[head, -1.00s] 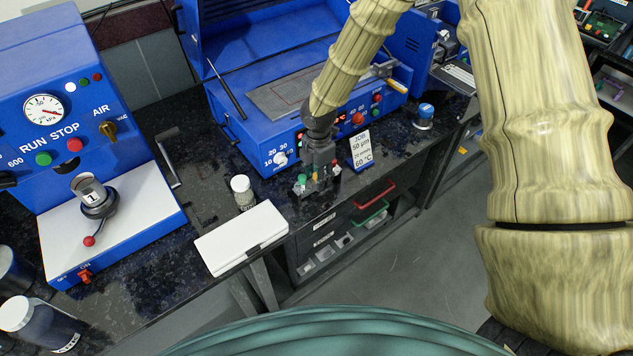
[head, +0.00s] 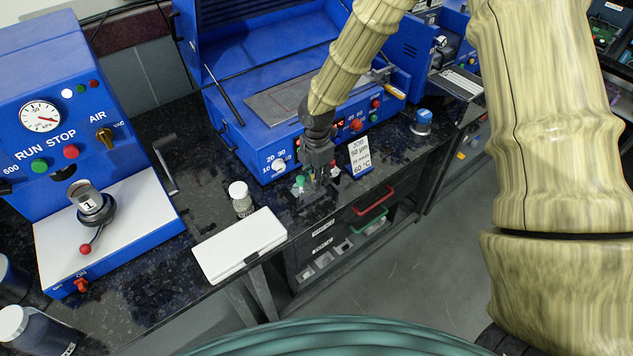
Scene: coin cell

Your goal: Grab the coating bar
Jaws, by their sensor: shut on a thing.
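My gripper (head: 318,178) points down at a small dark stand at the front edge of the bench, just left of the job card. Small bars with coloured ends stand there. A green-ended one (head: 300,182) is left of my fingers and a red-ended one (head: 335,169) is right of them. My gripper is shut on a coating bar between these two. The held bar is mostly hidden by the fingers, so its marking and colour cannot be read. I cannot tell whether it is clear of the stand.
The blue coater (head: 262,150) with its raised lid stands just behind my gripper. The job card (head: 360,156) is close on the right. A small jar (head: 241,199) and a white case (head: 238,246) lie to the left. A blue press (head: 60,130) stands far left.

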